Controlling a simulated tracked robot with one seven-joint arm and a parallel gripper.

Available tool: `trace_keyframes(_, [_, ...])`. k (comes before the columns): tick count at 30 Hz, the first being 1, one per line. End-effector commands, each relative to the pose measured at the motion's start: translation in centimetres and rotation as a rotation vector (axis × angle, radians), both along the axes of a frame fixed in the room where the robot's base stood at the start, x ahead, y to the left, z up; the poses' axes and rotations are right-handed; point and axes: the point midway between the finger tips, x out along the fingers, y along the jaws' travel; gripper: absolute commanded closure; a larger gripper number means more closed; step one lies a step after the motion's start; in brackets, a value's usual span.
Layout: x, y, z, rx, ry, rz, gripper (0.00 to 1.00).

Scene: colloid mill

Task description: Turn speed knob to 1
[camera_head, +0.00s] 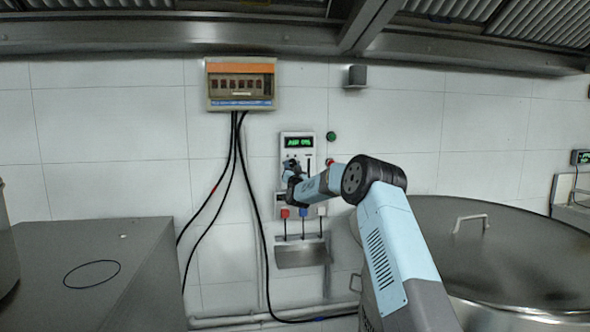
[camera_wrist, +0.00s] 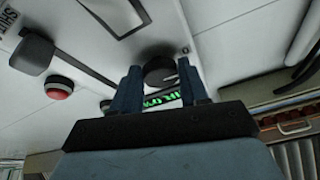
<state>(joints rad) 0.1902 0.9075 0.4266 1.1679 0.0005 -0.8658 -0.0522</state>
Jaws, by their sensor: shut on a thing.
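The control panel (camera_head: 311,153) is a white box on the tiled wall with a lit green display (camera_head: 299,142). My gripper (camera_head: 290,168) is at the front of the panel, below the display, and covers the knob in the head view. In the wrist view my gripper (camera_wrist: 161,72) has one dark blue finger on each side of the dark round speed knob (camera_wrist: 160,70) and is shut on it. The green display (camera_wrist: 162,98) shows partly between the fingers. The knob's scale and pointer setting cannot be read.
A red button (camera_wrist: 58,88) and a dark block (camera_wrist: 32,54) sit near the knob in the wrist view. A green button (camera_head: 331,136) is right of the panel. A breaker box (camera_head: 240,84) with hanging cables is up left. A large metal vat (camera_head: 490,250) stands right.

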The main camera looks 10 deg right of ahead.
Motion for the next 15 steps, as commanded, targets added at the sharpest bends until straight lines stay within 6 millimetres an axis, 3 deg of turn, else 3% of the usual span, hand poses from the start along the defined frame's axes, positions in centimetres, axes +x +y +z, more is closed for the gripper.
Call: trace_keyframes(15, [0.00, 0.33, 0.21, 0.465, -0.002, -0.004, 0.86])
